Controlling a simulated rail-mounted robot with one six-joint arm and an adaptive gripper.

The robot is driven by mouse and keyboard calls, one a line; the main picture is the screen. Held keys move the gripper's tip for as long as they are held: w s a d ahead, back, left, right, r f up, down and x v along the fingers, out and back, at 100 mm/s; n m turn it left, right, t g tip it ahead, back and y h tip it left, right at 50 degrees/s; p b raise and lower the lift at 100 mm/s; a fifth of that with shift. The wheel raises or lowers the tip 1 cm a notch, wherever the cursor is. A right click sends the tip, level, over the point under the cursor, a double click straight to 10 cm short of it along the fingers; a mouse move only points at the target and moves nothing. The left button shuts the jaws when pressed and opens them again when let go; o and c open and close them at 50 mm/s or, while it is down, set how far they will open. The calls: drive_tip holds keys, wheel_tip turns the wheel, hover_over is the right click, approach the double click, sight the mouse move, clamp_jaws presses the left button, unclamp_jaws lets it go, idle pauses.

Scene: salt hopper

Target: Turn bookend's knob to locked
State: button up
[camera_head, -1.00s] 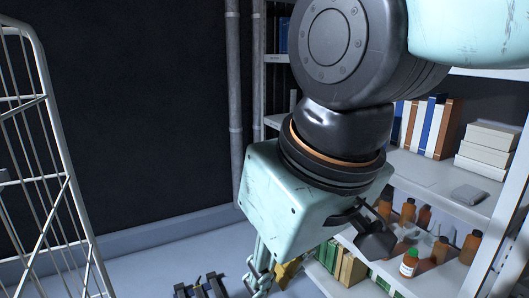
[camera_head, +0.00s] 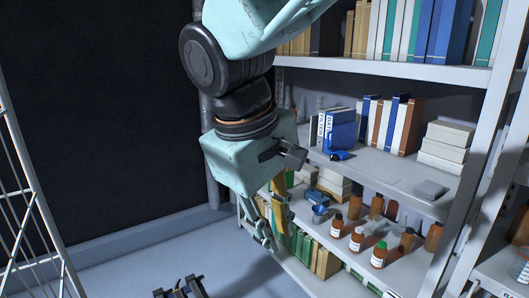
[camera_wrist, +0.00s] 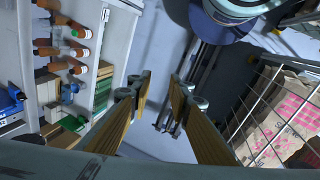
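A blue upright piece (camera_head: 341,136), which may be the bookend, stands on the middle shelf against white-labelled binders. A small blue part (camera_head: 338,155) juts out at its foot near the shelf edge; whether this is the knob, and how it is set, is too small to tell. My gripper (camera_head: 268,238) hangs in front of the shelving, left of and below the blue piece, and touches nothing. In the wrist view my gripper (camera_wrist: 160,98) has its two fingers apart with nothing between them. Blue items (camera_wrist: 10,102) show at that view's left edge; I cannot tell which they are.
Brown bottles (camera_head: 357,239) and a blue funnel-like item (camera_head: 319,210) stand on the lower shelf. Books (camera_head: 393,125) and white boxes (camera_head: 446,145) share the middle shelf (camera_head: 385,178). A wire cage (camera_head: 30,205) stands at left. The floor between is mostly clear.

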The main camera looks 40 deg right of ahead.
sight(332, 155)
drive_tip(key=w+d+r+n+g+h+p, duration=0.1)
drive_tip(key=w+d+n+g+h+p, duration=0.2)
drive_tip(key=w+d, duration=0.5)
drive_tip(key=w+d+r+g+h+p, duration=0.1)
drive_tip(key=w+d+h+p, duration=0.3)
drive_tip(key=d, duration=0.9)
drive_tip(key=w+d+r+n+g+h+p, duration=0.15)
drive_tip(key=w+d+p, duration=0.25)
drive_tip(key=w+d, duration=0.45)
drive_tip(key=w+d+f+n+t+h+p, duration=0.1)
drive_tip(key=w+d+f+n+h+p, duration=0.2)
drive_tip(key=w+d+f, duration=0.3)
drive_tip(key=w+d+f+n+t+h+p, duration=0.2)
drive_tip(key=w+d+f+n+p, duration=0.3)
drive_tip(key=d+f, duration=0.5)
drive_tip(key=shift+w+d+h+p, duration=0.6)
drive_tip(key=shift+w+d, duration=0.45)
drive_tip(key=shift+d, duration=0.45)
drive_tip(key=shift+f, duration=0.1)
drive_tip(key=shift+d, duration=0.15)
drive_tip(key=shift+s+d+p, duration=0.25)
drive_tip(key=shift+d+p, duration=0.05)
drive_tip(key=shift+d, duration=1.95)
drive_tip(key=shift+s+d+p, duration=0.25)
drive_tip(key=shift+d+p, duration=0.1)
drive_tip(key=shift+d, duration=1.85)
drive_tip(key=shift+s+d+p, duration=0.25)
drive_tip(key=shift+d+p, duration=0.05)
drive_tip(key=shift+d, duration=1.95)
